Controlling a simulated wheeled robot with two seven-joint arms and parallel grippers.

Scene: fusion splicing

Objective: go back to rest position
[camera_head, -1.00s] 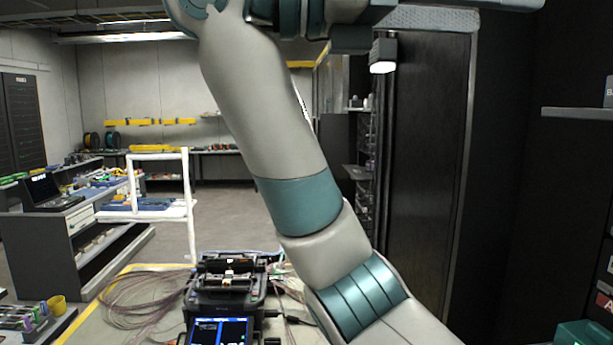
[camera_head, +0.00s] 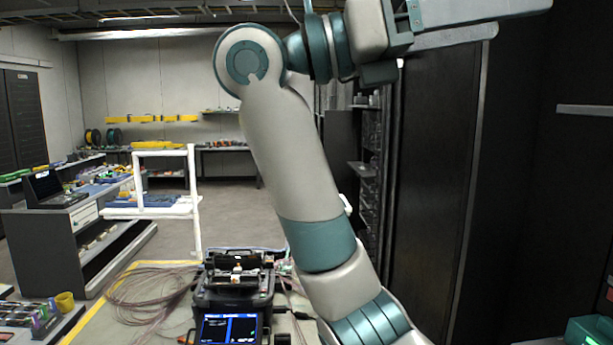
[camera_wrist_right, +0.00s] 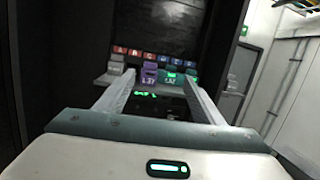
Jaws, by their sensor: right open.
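My right arm rises through the middle of the head view and bends at the top. Its gripper (camera_head: 490,12) reaches out to the right at the top edge. In the right wrist view the gripper (camera_wrist_right: 160,92) has its two pale fingers spread apart, with nothing held between them. Beyond the fingers is a dark rack with a row of coloured lettered labels (camera_wrist_right: 155,54) and purple and green tagged items (camera_wrist_right: 150,75). The fingers look apart from these, though the distance is hard to tell. My left gripper is not in view.
A black fusion splicer (camera_head: 235,280) with a lit screen stands on the table below, left of my arm. Loose pinkish cables (camera_head: 140,297) lie beside it. A white frame (camera_head: 195,200) stands behind. A tall dark cabinet (camera_head: 430,170) fills the right. The floor behind is clear.

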